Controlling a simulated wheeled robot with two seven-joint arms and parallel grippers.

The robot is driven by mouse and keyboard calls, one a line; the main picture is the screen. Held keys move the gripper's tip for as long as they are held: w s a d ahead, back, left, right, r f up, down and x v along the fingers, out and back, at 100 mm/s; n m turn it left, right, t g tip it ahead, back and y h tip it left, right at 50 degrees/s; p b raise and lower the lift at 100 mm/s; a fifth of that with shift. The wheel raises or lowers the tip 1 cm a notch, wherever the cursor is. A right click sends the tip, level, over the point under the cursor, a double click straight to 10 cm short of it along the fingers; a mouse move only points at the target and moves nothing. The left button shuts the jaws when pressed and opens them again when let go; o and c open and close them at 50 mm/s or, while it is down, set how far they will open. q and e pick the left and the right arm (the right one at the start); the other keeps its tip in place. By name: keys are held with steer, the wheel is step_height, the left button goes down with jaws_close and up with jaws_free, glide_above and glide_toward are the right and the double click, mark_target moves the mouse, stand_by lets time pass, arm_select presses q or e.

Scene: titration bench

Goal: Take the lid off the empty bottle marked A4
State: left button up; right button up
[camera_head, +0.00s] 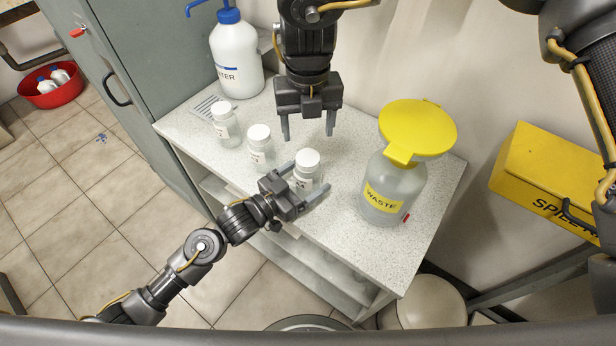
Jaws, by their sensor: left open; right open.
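Three small bottles with white lids stand in a row on the speckled bench (405,255): the left bottle (227,128), the middle bottle (261,152) and the right bottle (305,187). Their labels are too small or covered to read, so I cannot tell which is A4. The right bottle has its lid (307,159) on. My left gripper (308,177) is open, with its fingers on either side of the right bottle; contact cannot be seen. My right gripper (308,138) is open and empty, pointing down just behind and above that lid.
A water wash bottle (236,60) stands at the back left. A waste container (390,188) with a yellow lid (417,127) stands to the right of the bottles. A yellow spill box (540,175) is at the far right. The bench's front right is clear.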

mark_target(308, 157)
arm_select(q)
jaws_close()
arm_select(e)
steer(key=m, duration=0.7)
steer(key=shift+a, duration=0.1)
steer(key=m, duration=2)
steer(key=shift+f, duration=4)
steer(key=shift+c, duration=0.2)
